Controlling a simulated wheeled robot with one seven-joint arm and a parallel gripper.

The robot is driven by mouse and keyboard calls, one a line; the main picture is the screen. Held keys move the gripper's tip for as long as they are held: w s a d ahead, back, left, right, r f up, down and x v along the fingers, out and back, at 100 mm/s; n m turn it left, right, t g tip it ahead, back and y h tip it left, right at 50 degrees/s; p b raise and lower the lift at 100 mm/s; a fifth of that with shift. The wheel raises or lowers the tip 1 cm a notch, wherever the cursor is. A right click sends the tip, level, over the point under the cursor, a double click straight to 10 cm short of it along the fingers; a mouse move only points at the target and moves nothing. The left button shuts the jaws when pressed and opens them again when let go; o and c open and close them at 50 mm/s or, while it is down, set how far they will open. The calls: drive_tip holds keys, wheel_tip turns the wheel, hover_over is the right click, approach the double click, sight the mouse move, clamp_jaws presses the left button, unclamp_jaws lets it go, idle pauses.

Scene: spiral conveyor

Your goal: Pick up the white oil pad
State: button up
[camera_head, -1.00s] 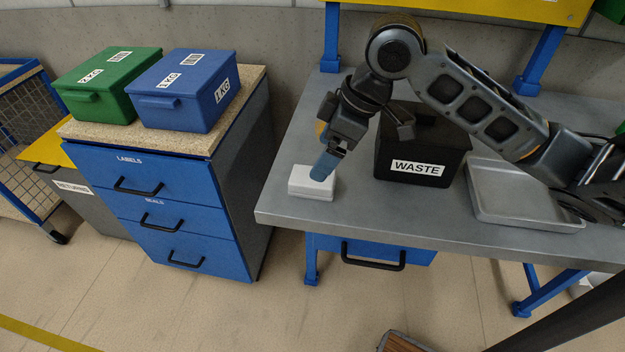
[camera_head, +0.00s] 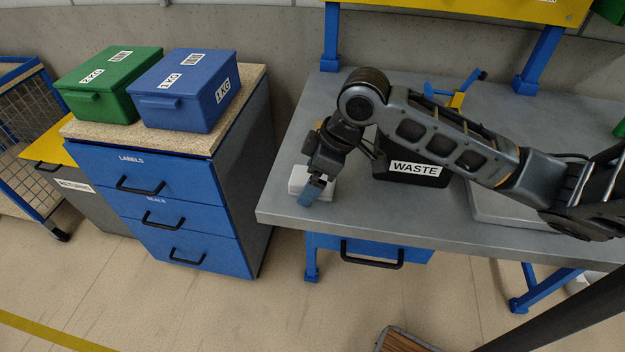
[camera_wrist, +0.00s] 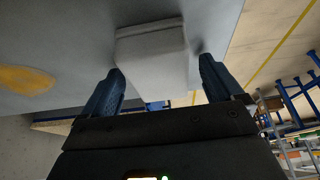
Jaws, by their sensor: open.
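The white oil pad (camera_head: 296,181) is a small white block lying on the left end of the grey worktable. In the head view it is partly hidden behind my gripper (camera_head: 311,190), which is low at its front side. In the wrist view the white pad (camera_wrist: 153,55) shows ahead of and between the two blue fingertips of my gripper (camera_wrist: 160,82). The fingers are spread apart, one on each side of the pad's width, and hold nothing. I cannot tell whether either finger touches the pad.
The black WASTE bin (camera_head: 413,172) stands right of the pad, partly behind my arm. A grey tray (camera_head: 490,208) lies further right. A blue and yellow tool (camera_head: 456,98) is at the back of the worktable (camera_head: 360,215). A drawer cabinet (camera_head: 165,190) with green and blue boxes stands left.

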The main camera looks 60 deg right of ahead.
drive_tip(key=shift+f, duration=0.1)
drive_tip(key=shift+c, duration=0.4)
drive_tip(key=c, duration=1)
drive_tip(key=shift+o, duration=0.2)
wheel_tip(320, 180, up, 10)
drive_tip(key=shift+r, duration=0.15)
drive_tip(key=o, duration=0.5)
drive_tip(key=c, duration=0.5)
drive_tip(key=shift+c, duration=0.2)
